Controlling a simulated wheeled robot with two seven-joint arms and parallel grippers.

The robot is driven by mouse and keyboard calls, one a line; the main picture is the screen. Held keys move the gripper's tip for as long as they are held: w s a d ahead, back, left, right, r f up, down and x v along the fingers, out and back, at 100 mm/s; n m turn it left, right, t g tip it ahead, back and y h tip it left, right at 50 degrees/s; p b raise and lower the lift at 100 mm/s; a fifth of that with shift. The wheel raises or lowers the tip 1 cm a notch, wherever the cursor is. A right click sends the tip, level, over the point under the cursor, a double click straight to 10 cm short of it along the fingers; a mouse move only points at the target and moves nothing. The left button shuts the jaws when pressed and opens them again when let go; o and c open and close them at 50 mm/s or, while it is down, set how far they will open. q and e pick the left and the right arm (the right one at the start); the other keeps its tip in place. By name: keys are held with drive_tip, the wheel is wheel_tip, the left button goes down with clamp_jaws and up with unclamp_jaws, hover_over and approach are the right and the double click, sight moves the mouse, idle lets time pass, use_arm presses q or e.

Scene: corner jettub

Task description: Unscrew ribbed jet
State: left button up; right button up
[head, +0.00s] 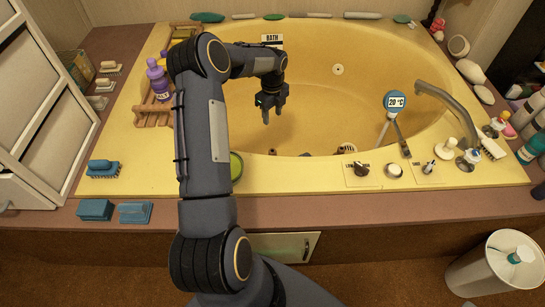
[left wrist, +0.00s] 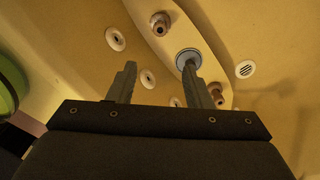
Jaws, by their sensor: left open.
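Several jet fittings show on the yellow tub wall in the left wrist view. Two stick out and are brownish: an upper one (left wrist: 160,23) and a lower one (left wrist: 216,92). A grey round fitting (left wrist: 188,58) lies between them, partly behind the right finger. Flat pale jets (left wrist: 115,39) sit to the left. I cannot tell for sure which fitting is the ribbed one. My left gripper (head: 271,112) is open and empty, fingers pointing down inside the tub. In its wrist view (left wrist: 159,68) the fingers frame bare wall and a flat jet. My right gripper is not in view.
A purple bottle (head: 157,80) and brushes (head: 103,168) stand at the left. A round grille (left wrist: 245,69) is in the tub. The tub is otherwise open.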

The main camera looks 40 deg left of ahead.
use_arm(q)
drive_tip(key=b, duration=1)
hover_over(272, 151)
drive_tip(key=shift+w+f, duration=0.1)
drive_tip(key=shift+f, duration=6.3)
drive_tip(key=shift+f+b, duration=1.7)
drive_tip(key=shift+f, duration=1.75)
drive_tip(key=shift+c, duration=0.4)
drive_tip(key=c, duration=0.8)
drive_tip(key=n, duration=0.6)
drive_tip(key=shift+c, duration=0.2)
